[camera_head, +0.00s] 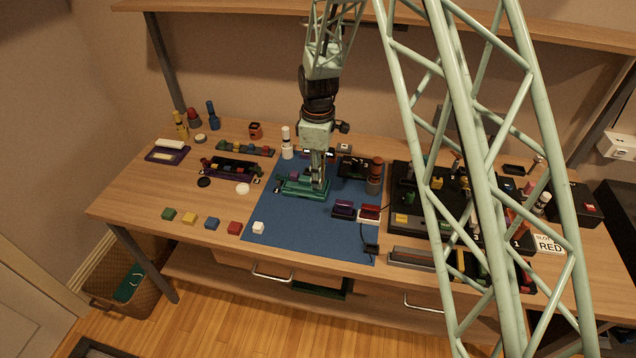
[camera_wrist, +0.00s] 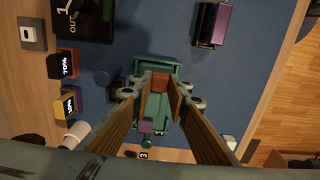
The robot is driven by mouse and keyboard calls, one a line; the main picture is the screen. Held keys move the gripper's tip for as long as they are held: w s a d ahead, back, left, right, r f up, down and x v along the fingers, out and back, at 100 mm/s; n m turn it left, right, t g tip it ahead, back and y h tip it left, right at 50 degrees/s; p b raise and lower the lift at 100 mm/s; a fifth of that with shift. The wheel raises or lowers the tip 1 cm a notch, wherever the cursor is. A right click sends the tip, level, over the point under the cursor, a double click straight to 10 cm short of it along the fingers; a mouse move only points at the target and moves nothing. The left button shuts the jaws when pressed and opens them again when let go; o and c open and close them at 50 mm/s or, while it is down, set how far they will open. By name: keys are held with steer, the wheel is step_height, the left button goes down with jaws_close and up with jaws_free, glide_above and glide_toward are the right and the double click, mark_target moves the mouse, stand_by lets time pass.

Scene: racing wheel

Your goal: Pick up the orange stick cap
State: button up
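My gripper (camera_head: 317,180) points down over a dark green holder (camera_head: 293,190) on the blue mat. In the wrist view my gripper (camera_wrist: 160,90) is open, with its two fingers on either side of a small orange-red block-like piece (camera_wrist: 160,82) on the green holder (camera_wrist: 158,66). This piece looks like the orange cap, and narrow gaps seem to show beside it. A small purple piece (camera_wrist: 145,126) sits nearer the camera on the same holder. In the head view my gripper hides the orange piece. I cannot tell how high the fingertips are above the holder.
A grey cylinder with a red-brown top (camera_head: 375,172) and a black box (camera_head: 354,168) stand right of my gripper. A white bottle (camera_head: 287,146) is behind left. The mat's front left (camera_head: 285,226) is mostly clear.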

steer(key=shift+r, duration=0.1)
steer(key=shift+r, duration=1.55)
steer(key=shift+s+r, duration=0.15)
steer(key=shift+r, duration=0.05)
steer(key=s+d+r, duration=0.1)
steer(key=s+d, duration=0.3)
steer(key=s, duration=1.1)
steer(key=shift+r+p, duration=0.2)
steer(key=shift+p, duration=0.1)
steer(key=shift+s+a, duration=0.1)
steer(key=shift+s, duration=0.05)
